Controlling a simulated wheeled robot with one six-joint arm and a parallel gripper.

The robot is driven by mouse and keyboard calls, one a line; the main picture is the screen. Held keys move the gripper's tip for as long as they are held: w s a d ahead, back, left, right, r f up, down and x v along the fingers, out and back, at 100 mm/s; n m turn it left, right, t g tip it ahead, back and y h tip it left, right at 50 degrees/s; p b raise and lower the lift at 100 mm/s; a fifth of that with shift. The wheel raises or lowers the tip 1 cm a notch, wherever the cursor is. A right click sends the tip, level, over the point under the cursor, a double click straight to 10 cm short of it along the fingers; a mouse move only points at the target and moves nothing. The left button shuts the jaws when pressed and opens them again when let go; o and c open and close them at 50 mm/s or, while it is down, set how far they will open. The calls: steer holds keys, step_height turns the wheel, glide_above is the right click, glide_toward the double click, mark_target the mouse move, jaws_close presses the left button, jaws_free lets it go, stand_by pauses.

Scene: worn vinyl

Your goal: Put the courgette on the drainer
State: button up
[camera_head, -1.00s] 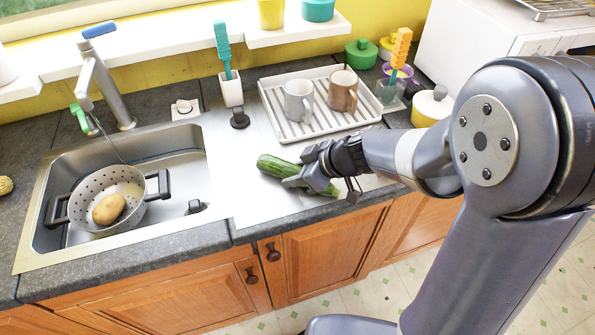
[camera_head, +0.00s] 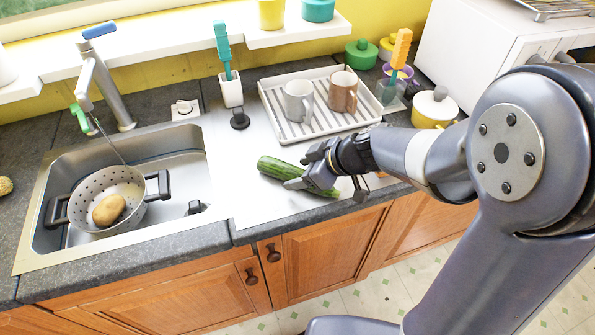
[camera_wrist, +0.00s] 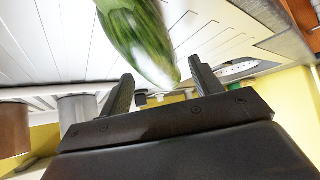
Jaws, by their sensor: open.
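The green courgette (camera_head: 281,168) lies on the steel draining surface right of the sink, in front of the white ribbed drainer (camera_head: 268,98). My gripper (camera_head: 300,178) is at the right part of the courgette, its fingers hiding some of it. In the wrist view my gripper (camera_wrist: 163,88) is open, and the courgette (camera_wrist: 143,40) extends between and beyond the two fingers. I cannot tell whether either finger touches it. The drainer holds a grey mug (camera_head: 298,102) and a brown mug (camera_head: 343,92) towards its back.
The sink (camera_head: 180,165) at left holds a colander (camera_head: 90,190) with a potato (camera_head: 109,209). A teal brush in a white holder (camera_head: 231,91) stands left of the drainer. A yellow pot (camera_head: 433,108) stands to its right. The drainer's front part is clear.

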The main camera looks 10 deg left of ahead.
steer(key=v, duration=1)
steer(key=shift+d+r, duration=0.1)
steer(key=shift+r, duration=0.05)
steer(key=shift+c, duration=0.5)
